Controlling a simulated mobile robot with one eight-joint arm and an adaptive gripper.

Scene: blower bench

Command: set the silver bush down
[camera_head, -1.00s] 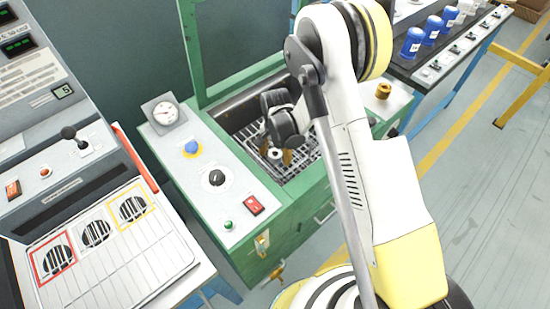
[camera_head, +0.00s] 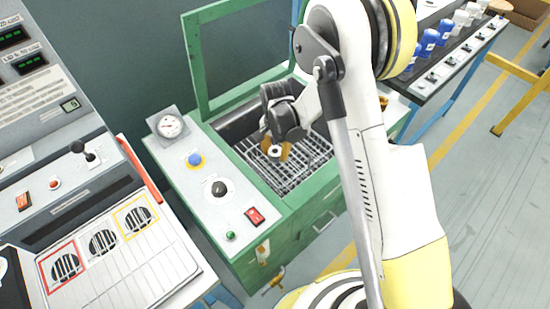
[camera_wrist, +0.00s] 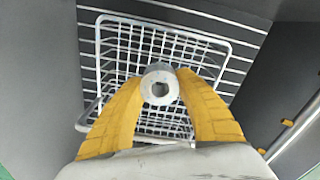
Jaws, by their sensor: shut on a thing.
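The silver bush (camera_wrist: 160,88) is a short round piece with a dark hole in its middle. In the wrist view it sits between the yellow fingertips of my gripper (camera_wrist: 160,92), which is shut on it. In the head view my gripper (camera_head: 277,149) hangs inside the green machine's open bay, and the bush (camera_head: 275,151) shows as a small pale ring at its tip. Below it is a white wire basket (camera_wrist: 160,45) on a slatted rack. I cannot tell the exact gap between bush and basket.
The green machine (camera_head: 215,232) has its lid (camera_head: 196,60) raised behind the bay. Its panel carries a gauge (camera_head: 171,126), knobs and a red switch. A grey console (camera_head: 125,262) stands at the left. A bench with blue and white cups (camera_head: 428,42) is at the right.

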